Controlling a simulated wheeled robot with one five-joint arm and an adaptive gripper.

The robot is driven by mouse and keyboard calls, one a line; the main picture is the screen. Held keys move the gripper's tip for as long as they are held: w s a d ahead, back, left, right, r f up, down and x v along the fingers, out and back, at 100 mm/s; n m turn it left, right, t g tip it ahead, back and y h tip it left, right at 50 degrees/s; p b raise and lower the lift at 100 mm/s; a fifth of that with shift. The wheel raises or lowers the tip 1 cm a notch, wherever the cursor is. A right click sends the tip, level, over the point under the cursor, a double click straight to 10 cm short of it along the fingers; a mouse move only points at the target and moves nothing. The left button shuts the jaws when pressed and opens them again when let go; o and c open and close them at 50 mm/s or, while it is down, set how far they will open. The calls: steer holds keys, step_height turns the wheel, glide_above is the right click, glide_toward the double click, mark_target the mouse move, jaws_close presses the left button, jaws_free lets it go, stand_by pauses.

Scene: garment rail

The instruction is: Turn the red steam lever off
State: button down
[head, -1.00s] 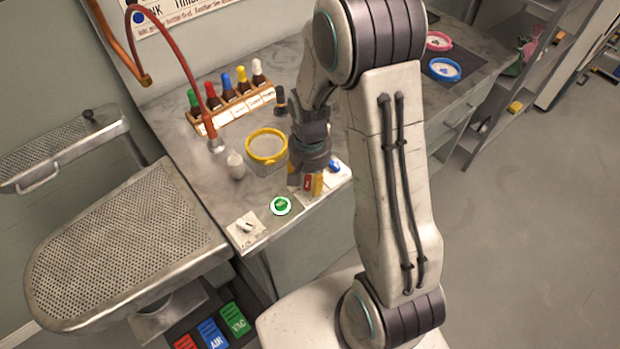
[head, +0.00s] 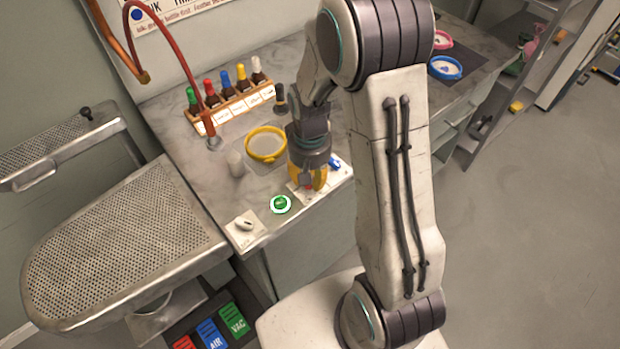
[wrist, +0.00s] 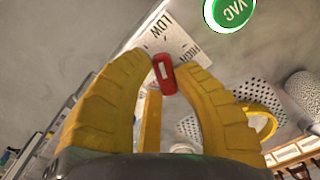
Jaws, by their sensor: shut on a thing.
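The red steam lever (wrist: 163,74) shows in the wrist view as a small red handle with a white stripe. It stands at a pale plate (wrist: 172,42) lettered LOW and HIGH. In the head view my gripper (head: 308,184) points down at the front edge of the counter. There its fingers hide most of the lever.
A green round VAC button (head: 281,204) and a white switch plate (head: 244,228) lie left of my gripper. A blue knob (head: 334,163) is close on its right. A perforated board (head: 120,240) is at left.

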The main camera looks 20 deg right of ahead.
steer(key=n+b, duration=0.2)
steer(key=n, duration=0.3)
steer(key=shift+w+f+n, duration=0.1)
steer(key=shift+n, duration=0.6)
steer(key=c, duration=0.9)
jaws_free()
steer(key=shift+c, duration=0.2)
steer(key=shift+r, duration=0.2)
step_height(320, 180, up, 12)
steer(key=shift+f, duration=0.15)
